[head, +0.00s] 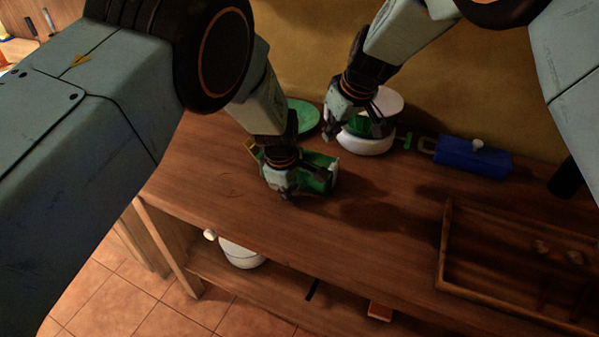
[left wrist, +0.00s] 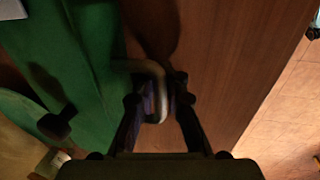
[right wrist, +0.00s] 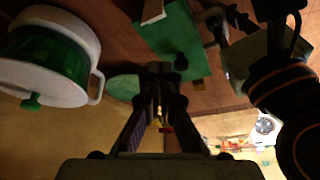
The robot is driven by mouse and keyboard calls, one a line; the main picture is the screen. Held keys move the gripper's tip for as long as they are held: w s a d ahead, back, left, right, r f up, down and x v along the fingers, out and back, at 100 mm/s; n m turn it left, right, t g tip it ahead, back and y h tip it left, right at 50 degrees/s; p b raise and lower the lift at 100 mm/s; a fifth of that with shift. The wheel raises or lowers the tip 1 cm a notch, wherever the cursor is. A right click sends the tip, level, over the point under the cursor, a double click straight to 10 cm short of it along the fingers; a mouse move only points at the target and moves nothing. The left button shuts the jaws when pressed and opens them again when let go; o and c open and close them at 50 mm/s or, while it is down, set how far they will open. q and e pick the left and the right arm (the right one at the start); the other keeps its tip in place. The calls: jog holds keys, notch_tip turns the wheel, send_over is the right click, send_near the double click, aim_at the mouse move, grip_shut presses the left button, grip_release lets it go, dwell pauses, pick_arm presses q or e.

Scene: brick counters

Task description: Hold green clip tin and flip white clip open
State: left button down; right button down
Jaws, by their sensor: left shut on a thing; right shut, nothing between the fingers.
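The green clip tin (head: 320,181) lies on the wooden counter; it also shows in the left wrist view (left wrist: 85,70) and the right wrist view (right wrist: 183,48). A white clip (head: 334,167) is at its right end in the head view and shows at the top of the right wrist view (right wrist: 152,10). My left gripper (head: 283,192) is shut on a pale loop handle (left wrist: 157,90) at the tin's side. My right gripper (head: 329,135) is shut and empty, above the counter behind the tin; its fingertips show in its wrist view (right wrist: 160,72), apart from the tin.
A white pot with a green band (head: 366,144) stands close to my right gripper. A green disc (head: 304,117) lies behind the tin. A blue box (head: 472,160) is to the right, and a wooden tray (head: 444,245) at front right. A lower shelf holds a white pot (head: 243,255).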

aim_at(337, 167)
jog(key=shift+f, duration=3.35)
jog(key=shift+d, duration=0.1)
jog(key=shift+s+d, duration=0.3)
jog(key=shift+d, duration=0.4)
jog(key=shift+s+d, duration=0.3)
jog(key=shift+d, duration=0.45)
jog(key=shift+s+d+f, duration=0.4)
jog(key=shift+d+f, duration=0.25)
jog(key=shift+d, duration=0.15)
notch_tip(337, 167, up, 8)
jog(key=shift+w+a, duration=0.15)
jog(key=shift+a, duration=0.15)
pick_arm(q)
jog(key=c, duration=1.3)
grip_release()
